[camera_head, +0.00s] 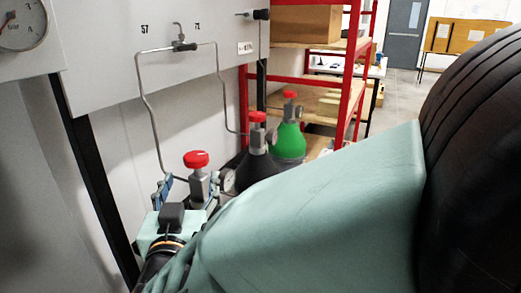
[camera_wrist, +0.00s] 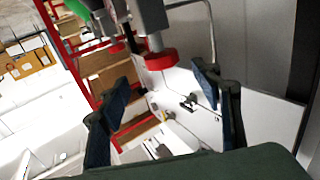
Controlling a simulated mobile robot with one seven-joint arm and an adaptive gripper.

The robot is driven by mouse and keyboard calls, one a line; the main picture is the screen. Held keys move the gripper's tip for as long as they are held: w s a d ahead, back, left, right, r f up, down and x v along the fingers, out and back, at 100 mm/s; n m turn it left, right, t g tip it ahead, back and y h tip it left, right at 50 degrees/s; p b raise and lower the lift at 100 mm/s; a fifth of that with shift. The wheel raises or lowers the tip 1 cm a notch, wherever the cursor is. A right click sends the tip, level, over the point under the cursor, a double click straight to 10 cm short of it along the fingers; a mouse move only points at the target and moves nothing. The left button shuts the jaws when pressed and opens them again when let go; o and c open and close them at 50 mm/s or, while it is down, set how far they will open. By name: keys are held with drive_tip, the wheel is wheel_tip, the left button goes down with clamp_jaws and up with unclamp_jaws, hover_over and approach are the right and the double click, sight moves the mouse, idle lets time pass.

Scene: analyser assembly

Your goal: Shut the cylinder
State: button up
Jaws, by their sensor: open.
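The nearest cylinder's red handwheel (camera_head: 196,159) sits on a grey metal valve with a gauge beside it. Its body is hidden behind my arm. My gripper (camera_head: 187,196) is open at this valve, with blue-padded fingers below the handwheel's level. In the wrist view, the red handwheel (camera_wrist: 160,60) shows beyond my gripper (camera_wrist: 161,82), between the fingers' directions, and nothing is held. Further back stand a black cylinder (camera_head: 257,170) and a green cylinder (camera_head: 289,141), each with a red handwheel.
A white panel (camera_head: 110,65) with bent metal tubing (camera_head: 148,100) and a gauge (camera_head: 22,25) stands on the left. A red shelf frame (camera_head: 355,70) with boxes is behind the cylinders. Open floor (camera_head: 402,90) lies at the back right.

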sight(196, 158)
drive_tip(key=w, duration=0.3)
drive_tip(key=w+a+b, duration=0.1)
drive_tip(key=w, duration=0.3)
drive_tip(key=w+b, duration=0.1)
drive_tip(key=w, duration=0.2)
drive_tip(key=shift+w+a, duration=0.25)
drive_tip(key=shift+a, duration=0.05)
drive_tip(key=c, duration=1.2)
